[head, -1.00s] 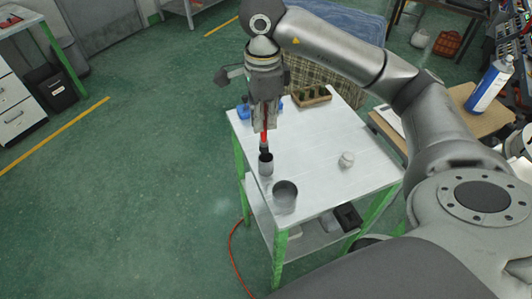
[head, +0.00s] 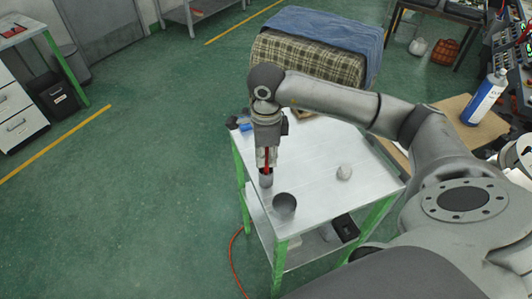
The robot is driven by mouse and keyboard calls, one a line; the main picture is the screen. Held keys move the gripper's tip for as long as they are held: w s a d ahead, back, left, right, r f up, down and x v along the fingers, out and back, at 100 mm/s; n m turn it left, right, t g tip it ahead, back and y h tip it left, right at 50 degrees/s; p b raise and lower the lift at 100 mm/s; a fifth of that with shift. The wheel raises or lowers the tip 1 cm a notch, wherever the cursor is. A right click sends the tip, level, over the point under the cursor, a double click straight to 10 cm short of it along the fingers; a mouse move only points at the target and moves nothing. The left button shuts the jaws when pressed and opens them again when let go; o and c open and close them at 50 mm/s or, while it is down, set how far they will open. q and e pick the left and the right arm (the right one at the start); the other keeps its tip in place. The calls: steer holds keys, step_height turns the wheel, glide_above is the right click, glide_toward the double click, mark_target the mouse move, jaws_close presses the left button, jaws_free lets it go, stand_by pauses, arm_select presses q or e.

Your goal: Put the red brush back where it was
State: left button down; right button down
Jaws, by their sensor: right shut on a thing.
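The red brush (head: 267,158) is upright between the fingers of my right gripper (head: 267,163), which is shut on it. Only a strip of its red handle shows. A small grey cup (head: 266,181) stands on the white table directly below the gripper. The brush's lower end is hidden and seems to be inside the cup; whether it touches the bottom I cannot tell. My left gripper is not in view.
A wider grey pot (head: 285,205) stands close to the small cup on the table (head: 325,205). A whitish round object (head: 344,172) lies to the right. Blue items (head: 245,126) sit at the far left corner. The table's middle is clear.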

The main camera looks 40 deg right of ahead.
steer(key=shift+f, duration=0.1)
steer(key=shift+f, duration=0.15)
steer(key=c, duration=1.6)
jaws_free()
steer(key=shift+o, duration=0.2)
steer(key=shift+r, duration=0.2)
steer(key=shift+w+r, duration=0.1)
steer(key=shift+r, duration=0.15)
step_height(320, 180, up, 10)
steer(key=b, duration=0.3)
steer(key=shift+f, duration=0.15)
steer(key=shift+r, duration=0.95)
